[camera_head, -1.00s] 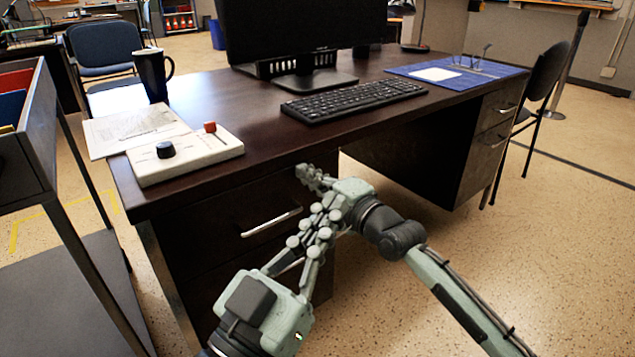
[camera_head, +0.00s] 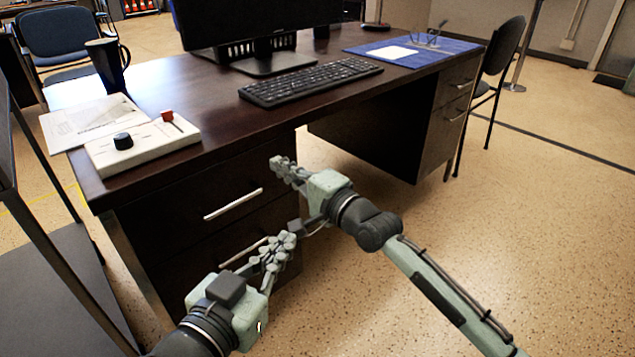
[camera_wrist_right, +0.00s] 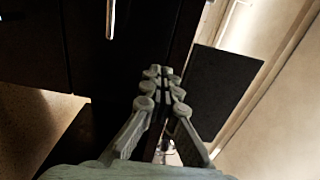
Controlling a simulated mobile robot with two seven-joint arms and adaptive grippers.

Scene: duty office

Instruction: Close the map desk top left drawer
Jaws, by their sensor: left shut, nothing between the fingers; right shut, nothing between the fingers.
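The dark map desk (camera_head: 190,105) stands ahead of me. Its top left drawer (camera_head: 170,212) has a pale bar handle (camera_head: 233,204). The front looks flush or nearly so, but I cannot tell whether a small gap remains. My right gripper (camera_head: 278,162) is shut and empty, with its tips near the right end of the top drawer front; contact is unclear. It also shows shut in the right wrist view (camera_wrist_right: 161,72), close to dark desk panels. My left gripper (camera_head: 288,240) is shut and empty, lower, in front of the lower drawer, partly covering it.
A lower drawer handle (camera_head: 243,252) sits below. A control box (camera_head: 143,145), mug (camera_head: 106,65), keyboard (camera_head: 310,82) and monitor (camera_head: 262,22) are on the desktop. A metal rack (camera_head: 50,255) stands close on the left. Open floor lies to the right.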

